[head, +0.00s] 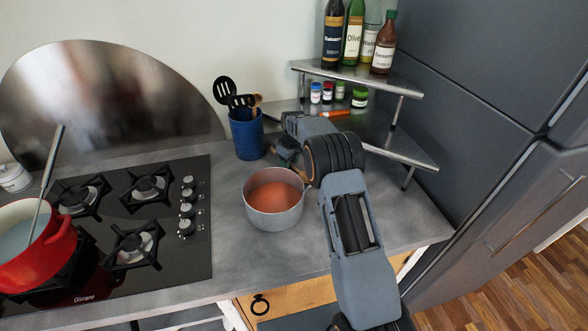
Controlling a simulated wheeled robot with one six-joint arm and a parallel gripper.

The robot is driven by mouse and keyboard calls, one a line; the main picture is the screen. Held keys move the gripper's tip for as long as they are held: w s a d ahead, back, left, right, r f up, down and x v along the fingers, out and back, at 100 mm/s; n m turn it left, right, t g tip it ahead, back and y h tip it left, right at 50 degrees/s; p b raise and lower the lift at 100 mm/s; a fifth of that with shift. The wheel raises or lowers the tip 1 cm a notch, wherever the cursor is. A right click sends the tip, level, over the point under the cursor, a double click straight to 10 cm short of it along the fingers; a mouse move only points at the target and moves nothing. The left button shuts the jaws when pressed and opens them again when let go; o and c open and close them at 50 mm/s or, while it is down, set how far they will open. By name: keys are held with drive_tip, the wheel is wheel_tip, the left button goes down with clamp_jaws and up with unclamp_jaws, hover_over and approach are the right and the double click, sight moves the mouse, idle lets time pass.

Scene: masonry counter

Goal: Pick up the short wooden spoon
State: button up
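A blue utensil holder (246,136) stands at the back of the grey counter, left of my arm. A short, light brown wooden spoon (257,101) pokes up at its right side, beside black slotted utensils (225,90). The spoon's lower part is hidden in the holder. My gripper (284,154) is just right of the holder, low and behind the metal pot. My own arm partly covers it, and its fingers are too small and dark to show whether they are open or shut.
A metal pot (263,217) with orange-red contents stands in front of my gripper. A two-tier metal shelf (405,150) with bottles and small jars is close on the right. A hob (160,255) with a red pot (40,262) is left.

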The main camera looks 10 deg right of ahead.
clamp_jaws()
drive_tip(key=shift+r, duration=0.15)
idle(0.4)
